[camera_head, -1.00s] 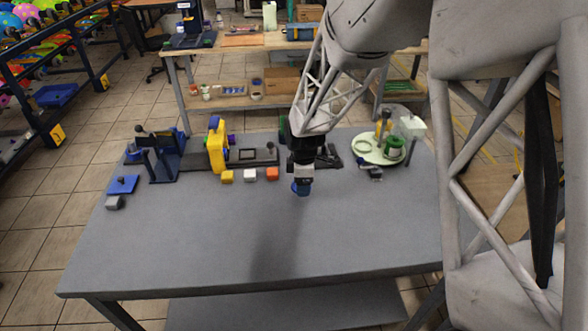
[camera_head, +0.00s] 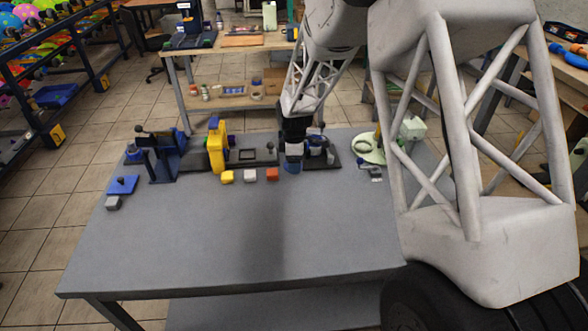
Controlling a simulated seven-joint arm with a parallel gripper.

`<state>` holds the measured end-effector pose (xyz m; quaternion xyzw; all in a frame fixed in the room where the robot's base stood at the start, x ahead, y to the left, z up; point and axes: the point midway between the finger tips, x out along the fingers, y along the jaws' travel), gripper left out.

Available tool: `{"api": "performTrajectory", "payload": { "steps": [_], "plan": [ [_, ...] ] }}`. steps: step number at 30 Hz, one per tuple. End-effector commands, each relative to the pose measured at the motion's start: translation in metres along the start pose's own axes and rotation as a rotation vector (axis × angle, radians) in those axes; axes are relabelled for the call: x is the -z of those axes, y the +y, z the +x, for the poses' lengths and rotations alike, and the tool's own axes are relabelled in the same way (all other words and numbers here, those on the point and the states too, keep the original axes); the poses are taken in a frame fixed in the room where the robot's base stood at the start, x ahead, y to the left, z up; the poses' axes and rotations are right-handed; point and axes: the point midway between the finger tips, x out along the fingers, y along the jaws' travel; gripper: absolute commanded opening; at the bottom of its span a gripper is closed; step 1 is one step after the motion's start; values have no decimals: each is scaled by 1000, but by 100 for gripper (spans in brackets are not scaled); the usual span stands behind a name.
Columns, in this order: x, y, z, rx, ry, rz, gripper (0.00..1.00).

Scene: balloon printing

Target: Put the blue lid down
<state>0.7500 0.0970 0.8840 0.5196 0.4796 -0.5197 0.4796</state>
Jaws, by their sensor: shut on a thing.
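The blue lid (camera_head: 292,167) is a small blue piece at the tip of my gripper (camera_head: 293,157). My gripper is shut on it and points down over the back part of the grey table (camera_head: 220,240). The lid is just right of the orange block, beside a dark flat base (camera_head: 325,163) with a grey-blue piece on it. I cannot tell whether the lid touches the table or hangs a little above it.
A pale green round tray (camera_head: 366,155) is on the right. The table's front is clear.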

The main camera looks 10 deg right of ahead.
Motion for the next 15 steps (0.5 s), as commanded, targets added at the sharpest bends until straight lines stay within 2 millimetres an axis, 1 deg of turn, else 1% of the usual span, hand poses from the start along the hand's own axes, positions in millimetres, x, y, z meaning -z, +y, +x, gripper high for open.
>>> {"api": "performTrajectory", "payload": {
  "steps": [10,15],
  "plan": [
    [0,0,2,1,0,0,47],
    [0,0,15,1,0,0,47]
  ]
}}
